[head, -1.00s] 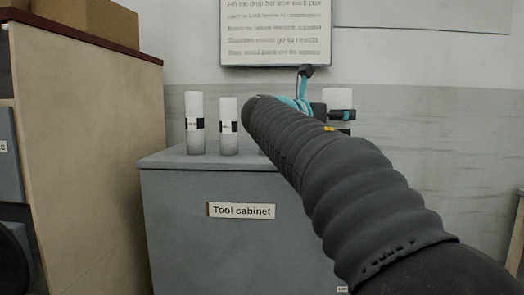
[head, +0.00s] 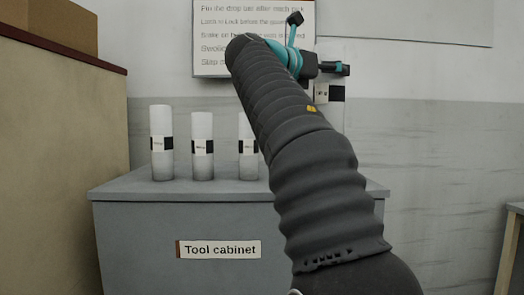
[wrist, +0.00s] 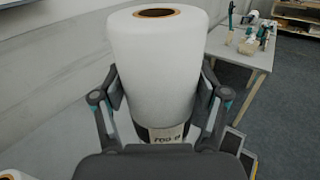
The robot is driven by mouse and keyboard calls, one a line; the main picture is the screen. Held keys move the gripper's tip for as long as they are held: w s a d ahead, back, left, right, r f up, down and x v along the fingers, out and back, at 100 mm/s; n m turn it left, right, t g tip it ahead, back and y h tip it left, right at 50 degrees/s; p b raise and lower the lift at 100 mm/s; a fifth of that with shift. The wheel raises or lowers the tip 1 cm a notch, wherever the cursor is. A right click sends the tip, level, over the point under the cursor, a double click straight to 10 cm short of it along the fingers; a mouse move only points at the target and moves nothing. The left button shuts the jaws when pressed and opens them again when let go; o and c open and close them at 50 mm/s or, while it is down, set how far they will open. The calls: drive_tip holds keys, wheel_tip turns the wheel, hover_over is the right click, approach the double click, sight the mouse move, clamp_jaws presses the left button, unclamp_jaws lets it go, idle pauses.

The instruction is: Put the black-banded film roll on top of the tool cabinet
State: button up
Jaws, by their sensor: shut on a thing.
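My gripper (head: 332,69) is shut on a white film roll (wrist: 157,70) with a brown core, a black band and a pale label near its lower end. In the head view, this roll's label and black band (head: 337,93) show beside my arm, against the wall and above cabinet height; the rest is mostly hidden. The grey tool cabinet (head: 140,235) carries its name label. Three white, black-banded rolls stand upright on its top: a taller one (head: 161,120), a middle one (head: 202,130) and one (head: 246,128) partly behind my arm.
A tan cabinet (head: 60,160) with boxes (head: 50,22) on it stands at the left. A sign (head: 220,40) hangs on the wall.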

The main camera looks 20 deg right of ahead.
drive_tip(key=w+a+f, duration=0.1)
drive_tip(key=w+f, duration=0.9)
drive_tip(key=shift+w+a+f, duration=0.2)
drive_tip(key=shift+w+f, duration=0.05)
drive_tip(key=shift+w, duration=0.1)
idle(0.3)
drive_tip(key=o, duration=1.5)
drive_tip(key=shift+f, duration=0.2)
drive_tip(key=shift+o, duration=0.2)
drive_tip(key=v, duration=1.2)
drive_tip(key=shift+b, duration=0.3)
drive_tip(key=shift+r, duration=0.15)
